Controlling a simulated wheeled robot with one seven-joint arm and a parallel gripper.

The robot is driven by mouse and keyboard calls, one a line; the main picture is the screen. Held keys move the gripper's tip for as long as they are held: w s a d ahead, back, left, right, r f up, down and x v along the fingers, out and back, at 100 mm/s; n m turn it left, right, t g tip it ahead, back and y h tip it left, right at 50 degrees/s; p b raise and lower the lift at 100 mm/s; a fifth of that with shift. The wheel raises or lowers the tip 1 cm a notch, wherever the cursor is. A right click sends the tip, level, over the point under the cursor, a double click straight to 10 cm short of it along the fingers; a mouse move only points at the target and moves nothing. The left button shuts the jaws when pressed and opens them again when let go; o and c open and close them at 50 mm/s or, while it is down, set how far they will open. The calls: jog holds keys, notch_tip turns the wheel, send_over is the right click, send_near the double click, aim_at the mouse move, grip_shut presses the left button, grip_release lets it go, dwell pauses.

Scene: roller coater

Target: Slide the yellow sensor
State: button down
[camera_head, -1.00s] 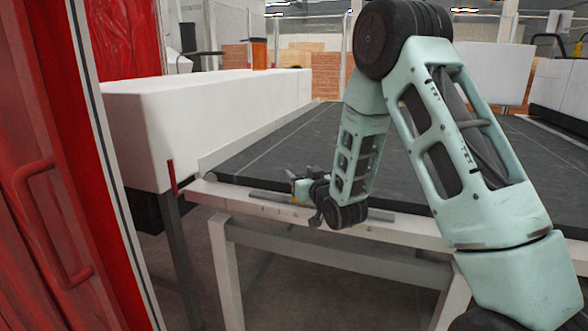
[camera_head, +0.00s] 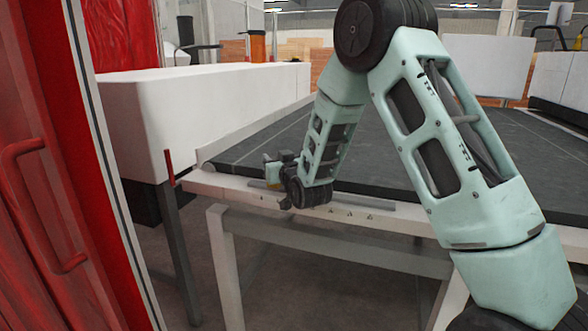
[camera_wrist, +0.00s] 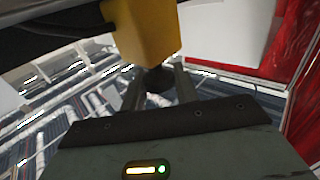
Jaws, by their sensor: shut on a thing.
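The yellow sensor (camera_wrist: 146,32) fills the top middle of the wrist view, just ahead of my gripper's fingers. In the head view a small part of it (camera_head: 273,176) shows at the left part of the grey rail (camera_head: 350,200), on the front edge of the table. My gripper (camera_head: 276,172) is at the sensor, and its fingers (camera_wrist: 160,88) also show in the wrist view. It is shut on the sensor; the exact contact is partly hidden by the dark wrist.
The dark conveyor surface (camera_head: 400,165) lies behind the rail. A white block-like housing (camera_head: 165,115) stands left of it. A red door with a handle (camera_head: 40,200) is at the near left. A thin red post (camera_head: 170,168) stands near the table's left corner.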

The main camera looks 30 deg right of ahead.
jog(key=shift+w+a+f, duration=0.1)
jog(key=shift+w+a, duration=0.8)
jog(key=shift+w, duration=0.2)
jog(key=shift+w+a, duration=0.1)
jog(key=c, duration=1.1)
grip_release()
jog(key=shift+w, duration=0.1)
jog(key=shift+b, duration=0.3)
jog(key=s+a+b, duration=0.2)
jog(key=s+b, duration=1.1)
jog(key=s, duration=0.4)
jog(key=shift+s+b, duration=0.15)
jog(key=shift+b, duration=0.25)
